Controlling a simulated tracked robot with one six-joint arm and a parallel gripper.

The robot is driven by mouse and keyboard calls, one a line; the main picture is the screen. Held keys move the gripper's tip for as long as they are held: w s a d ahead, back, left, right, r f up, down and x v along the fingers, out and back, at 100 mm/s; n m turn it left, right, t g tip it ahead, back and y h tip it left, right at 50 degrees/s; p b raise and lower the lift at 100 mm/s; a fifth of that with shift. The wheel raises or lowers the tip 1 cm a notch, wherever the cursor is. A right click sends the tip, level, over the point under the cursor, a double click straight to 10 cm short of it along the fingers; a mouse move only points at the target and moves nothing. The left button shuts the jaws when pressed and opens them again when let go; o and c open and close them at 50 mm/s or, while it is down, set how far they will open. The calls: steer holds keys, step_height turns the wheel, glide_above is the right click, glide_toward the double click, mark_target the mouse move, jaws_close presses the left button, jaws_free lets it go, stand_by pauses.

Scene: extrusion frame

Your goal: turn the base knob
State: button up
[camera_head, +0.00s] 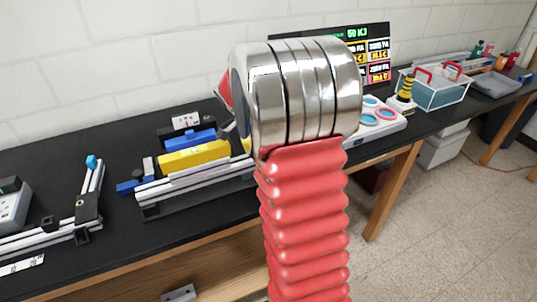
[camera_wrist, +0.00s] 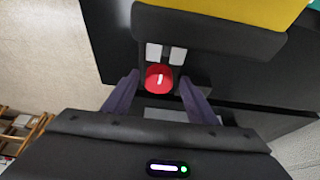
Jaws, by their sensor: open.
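A round red knob (camera_wrist: 159,77) with a white mark on its face shows in the wrist view, just below two pale tabs on a dark block. I take it to be the base knob. My gripper (camera_wrist: 158,80) is open, with one dark finger on each side of the knob. Slight gaps seem to show between fingers and knob; I cannot tell whether either touches. In the head view my arm hides my gripper, and I cannot make out this knob there.
An extrusion frame (camera_head: 200,181) with yellow (camera_head: 194,156) and blue (camera_head: 190,139) blocks stands on the black bench (camera_head: 50,166). A rail with a blue knob (camera_head: 92,161) lies left. A white panel (camera_head: 378,120), a display (camera_head: 378,55) and a clear bin (camera_head: 440,92) stand right.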

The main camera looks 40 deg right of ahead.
steer(key=v, duration=1.3)
steer(key=shift+a+r, duration=0.2)
steer(key=shift+r, duration=0.1)
steer(key=shift+w, duration=0.1)
steer(key=s+a+f+n+t+y, duration=0.1)
steer(key=s+a+n+t+y, duration=0.1)
steer(key=s+a+n, duration=0.7)
steer(key=s+a+f+n+t+y, duration=0.1)
steer(key=s+a+n+t, duration=0.3)
steer(key=s+a+n, duration=0.5)
steer(key=a+n+y, duration=0.1)
steer(key=a+n, duration=0.2)
steer(key=a, duration=0.4)
steer(key=shift+a+t, duration=0.4)
